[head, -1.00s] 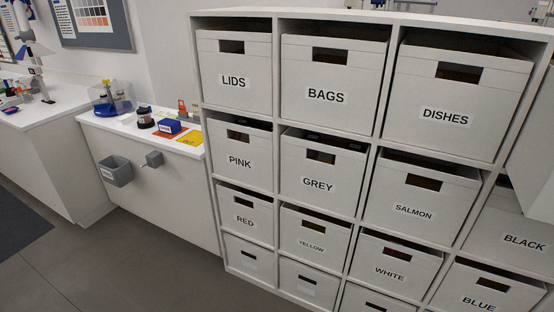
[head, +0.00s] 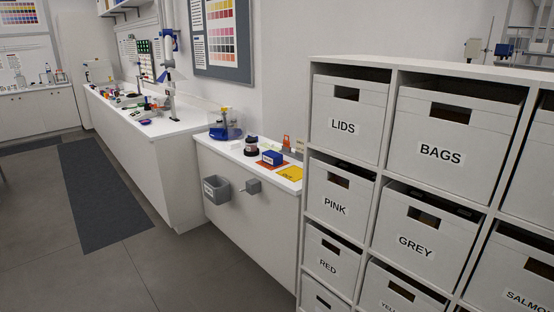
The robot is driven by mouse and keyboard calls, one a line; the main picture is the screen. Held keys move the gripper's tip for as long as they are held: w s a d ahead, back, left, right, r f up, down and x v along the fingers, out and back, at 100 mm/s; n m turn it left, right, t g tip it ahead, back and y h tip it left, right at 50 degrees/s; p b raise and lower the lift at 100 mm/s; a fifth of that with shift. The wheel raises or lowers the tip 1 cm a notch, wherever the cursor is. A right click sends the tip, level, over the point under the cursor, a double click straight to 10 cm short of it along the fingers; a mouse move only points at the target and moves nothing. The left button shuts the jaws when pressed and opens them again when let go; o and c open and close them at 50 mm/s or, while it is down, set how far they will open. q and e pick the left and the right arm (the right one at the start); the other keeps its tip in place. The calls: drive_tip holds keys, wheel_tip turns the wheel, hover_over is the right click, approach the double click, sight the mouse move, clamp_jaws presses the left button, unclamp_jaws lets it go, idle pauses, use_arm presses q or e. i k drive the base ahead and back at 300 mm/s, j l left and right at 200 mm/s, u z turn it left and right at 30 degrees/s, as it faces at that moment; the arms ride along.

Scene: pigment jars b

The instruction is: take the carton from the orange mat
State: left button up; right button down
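A small blue carton (head: 272,157) with a pale label sits on the orange mat (head: 262,165), on the white counter left of the shelf unit. Only the edges of the mat show around the carton. Neither of my grippers is in the head view.
A yellow mat (head: 290,174) lies right of the carton, and a dark jar (head: 251,146) stands left of it. A grey bin (head: 216,189) hangs on the counter front. The tall shelf unit (head: 304,200) with labelled boxes fills the right. Floor (head: 190,265) at left is clear.

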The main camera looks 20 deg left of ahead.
sight(272, 158)
drive_tip(key=i+j+u, duration=0.15)
drive_tip(key=u, duration=0.25)
drive_tip(key=i+u, duration=0.35)
drive_tip(key=i+l+u, duration=0.1)
drive_tip(key=i+u, duration=0.3)
drive_tip(key=i+l+u, duration=0.1)
drive_tip(key=u, duration=0.25)
drive_tip(key=i+u, duration=0.3)
drive_tip(key=i, duration=1.5)
drive_tip(key=i+z, duration=0.6)
drive_tip(key=z, duration=0.25)
drive_tip(key=i+j+z, duration=0.2)
drive_tip(key=z, duration=0.2)
drive_tip(key=i+j+z, duration=0.3)
drive_tip(key=z, duration=0.15)
